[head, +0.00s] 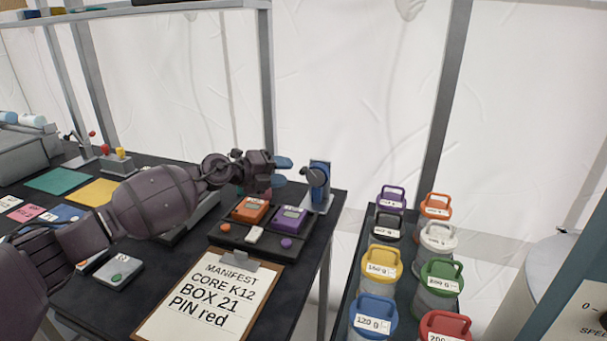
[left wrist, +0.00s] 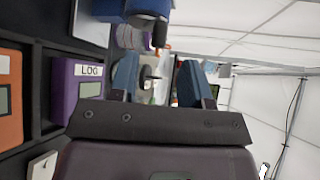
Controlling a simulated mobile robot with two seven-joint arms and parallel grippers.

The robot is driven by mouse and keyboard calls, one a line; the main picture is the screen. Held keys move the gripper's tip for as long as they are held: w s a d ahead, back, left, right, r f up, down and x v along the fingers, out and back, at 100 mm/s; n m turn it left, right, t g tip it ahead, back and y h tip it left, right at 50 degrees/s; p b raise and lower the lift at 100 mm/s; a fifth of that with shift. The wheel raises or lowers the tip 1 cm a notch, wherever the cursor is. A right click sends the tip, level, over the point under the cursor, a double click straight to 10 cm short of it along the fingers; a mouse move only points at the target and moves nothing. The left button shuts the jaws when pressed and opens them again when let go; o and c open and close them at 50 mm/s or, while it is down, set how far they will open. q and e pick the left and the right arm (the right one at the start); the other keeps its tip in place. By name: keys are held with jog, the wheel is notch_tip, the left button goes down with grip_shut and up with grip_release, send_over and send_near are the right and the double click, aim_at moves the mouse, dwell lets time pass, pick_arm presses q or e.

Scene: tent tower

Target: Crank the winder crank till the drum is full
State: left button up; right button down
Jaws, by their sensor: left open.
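The winder (head: 319,184) stands at the right back corner of the dark table. It is a blue upright housing on a pale base plate, with a round blue part on its left side. My left gripper (head: 282,171) is open just left of the winder, its blue fingertips pointing at it with a small gap. In the left wrist view the open fingers (left wrist: 157,79) frame a small grey-and-dark part that I cannot identify. The blue winder housing (left wrist: 134,8) shows at the top there. The crank handle and drum fill cannot be made out clearly. My right gripper is not in view.
A manifest clipboard (head: 208,297) lies in front. Several coloured weights with handles (head: 381,262) stand on a separate stand to the right, across a gap.

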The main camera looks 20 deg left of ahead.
aim_at(300, 172)
pick_arm(q)
jog(key=b+x, duration=0.1)
jog(key=x, duration=0.5)
jog(key=shift+w+f, duration=0.1)
jog(key=shift+d, duration=0.1)
jog(key=shift+c, duration=0.2)
grip_shut()
